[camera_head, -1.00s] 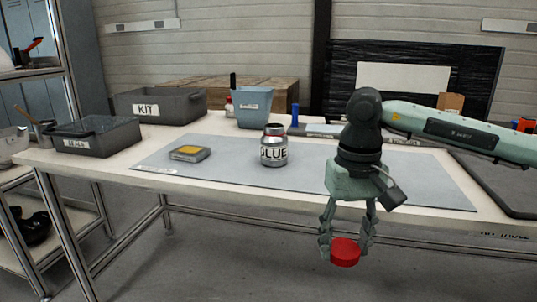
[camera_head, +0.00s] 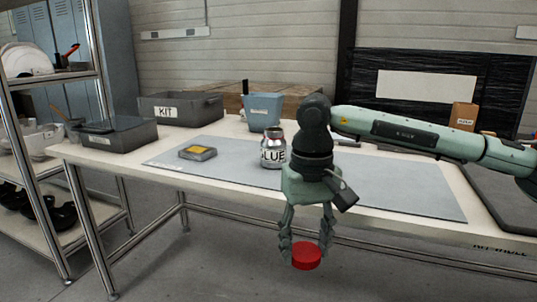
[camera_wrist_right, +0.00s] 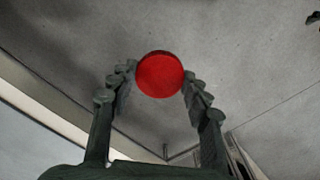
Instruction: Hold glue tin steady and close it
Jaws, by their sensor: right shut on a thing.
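The glue tin (camera_head: 272,150), silver with a "GLUE" label, stands upright on the grey mat. Its right side is partly hidden by my right arm. My right gripper (camera_head: 306,250) is shut on a red round lid (camera_head: 307,259) and holds it in front of the table's front edge, lower than the table top in the picture. In the right wrist view the lid (camera_wrist_right: 160,74) sits between the fingertips of the right gripper (camera_wrist_right: 160,82), with grey floor behind it. My left gripper is not in view.
The grey mat (camera_head: 365,190) is largely bare. Behind stand a blue bin (camera_head: 263,107) and a grey KIT box (camera_head: 180,107). A dark lidded box (camera_head: 118,134) is at the table's left end, beside a shelf rack.

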